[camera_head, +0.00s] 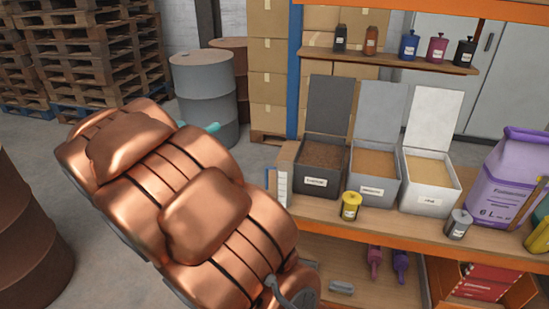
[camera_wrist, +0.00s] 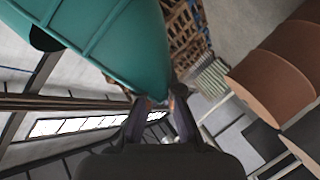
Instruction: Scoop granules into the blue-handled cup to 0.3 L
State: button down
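My gripper (camera_wrist: 158,105) shows in the wrist view, with its fingers close together at the narrow end of a large teal scoop (camera_wrist: 110,40). The scoop fills the upper left of that view, and the fingers appear closed on it. A small teal part (camera_head: 212,128) shows past my copper arm in the head view, where the gripper is hidden. A blue cup (camera_head: 409,46) stands on the upper shelf; its handle cannot be made out. Three open bins stand on the bench: a dark one (camera_head: 318,196), a grey one (camera_head: 375,191) and a white one (camera_head: 428,202), holding brown to tan granules.
Other small cups stand on the upper shelf (camera_head: 420,63). A yellow cup (camera_head: 350,206) and a grey cup (camera_head: 459,224) stand before the bins. A purple sack (camera_head: 510,180) is at right. Drums (camera_head: 204,95), cartons and pallets (camera_head: 85,50) stand behind my arm.

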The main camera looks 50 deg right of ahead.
jog(key=d+f+b, duration=0.1)
jog(key=d, duration=0.3)
jog(key=s+d+f+m+g+h, duration=0.1)
jog(key=d+f, duration=0.1)
jog(key=d, duration=0.2)
jog(key=s+d+f+m+g+h+b, duration=0.1)
jog(key=d, duration=0.3)
jog(key=shift+s+d+f+b, duration=0.15)
jog(key=shift+s+d+b, duration=0.1)
jog(key=shift+b, duration=0.1)
jog(key=s+d+f+g+h+b, duration=0.2)
jog(key=s+d, duration=0.4)
jog(key=d, duration=0.3)
jog(key=s+d+f+g+h+b, duration=0.3)
jog(key=s+d, duration=0.3)
jog(key=d, duration=0.4)
jog(key=s+d+f+n+g+h+b, duration=0.1)
jog(key=s+d+f+g+h+b, duration=0.1)
jog(key=s+d, duration=0.4)
jog(key=d+f+b, duration=0.1)
jog(key=d+f, duration=0.1)
jog(key=d, duration=0.1)
jog(key=shift+s+d+f+g+h, duration=0.3)
jog(key=shift+d+f+h, duration=0.05)
jog(key=shift+h, duration=0.05)
jog(key=shift+f+n+h+p, duration=0.35)
jog(key=shift+n+p, duration=0.55)
jog(key=shift+p, duration=0.95)
jog(key=shift+f, duration=0.1)
